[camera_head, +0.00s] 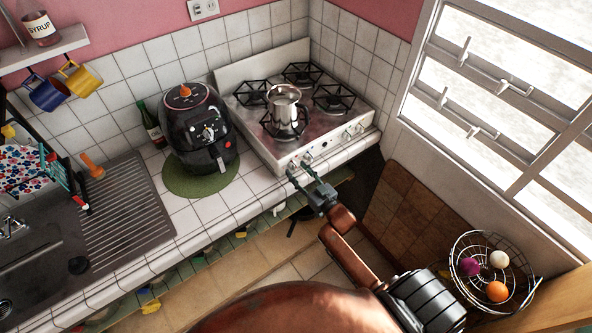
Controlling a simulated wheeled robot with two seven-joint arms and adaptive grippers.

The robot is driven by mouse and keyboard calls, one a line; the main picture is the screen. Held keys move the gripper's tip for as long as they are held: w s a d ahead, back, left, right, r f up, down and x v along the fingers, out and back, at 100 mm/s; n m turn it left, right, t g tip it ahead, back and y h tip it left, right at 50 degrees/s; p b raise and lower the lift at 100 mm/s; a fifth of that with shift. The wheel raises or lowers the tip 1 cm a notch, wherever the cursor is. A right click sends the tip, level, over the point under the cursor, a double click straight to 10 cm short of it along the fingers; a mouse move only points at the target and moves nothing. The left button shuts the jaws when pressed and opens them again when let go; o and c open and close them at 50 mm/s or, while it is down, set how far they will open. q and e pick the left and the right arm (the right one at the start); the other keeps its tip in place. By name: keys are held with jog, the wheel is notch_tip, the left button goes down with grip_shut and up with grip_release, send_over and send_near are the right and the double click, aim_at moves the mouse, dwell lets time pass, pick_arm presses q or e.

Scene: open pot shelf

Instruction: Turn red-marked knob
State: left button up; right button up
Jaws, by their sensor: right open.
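The gas stove (318,150) stands at the right end of the tiled counter, with small knobs along its front panel. Two right-hand knobs (347,134) show clear of my gripper. The left-hand knobs (306,157) are close to my fingertips and partly hidden. I cannot make out for sure which knob carries the red mark. My right gripper (298,169) is open, its fingers pointing at the left part of the front panel. I cannot tell whether a finger touches a knob. My left gripper is not in view.
A metal pot (285,108) stands on the front-left burner. A black air fryer (196,130) on a green mat (182,183) stands left of the stove. A wire basket (465,250) with balls is at the lower right. The floor before the counter looks open.

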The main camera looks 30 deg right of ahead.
jog(key=shift+w, duration=0.65)
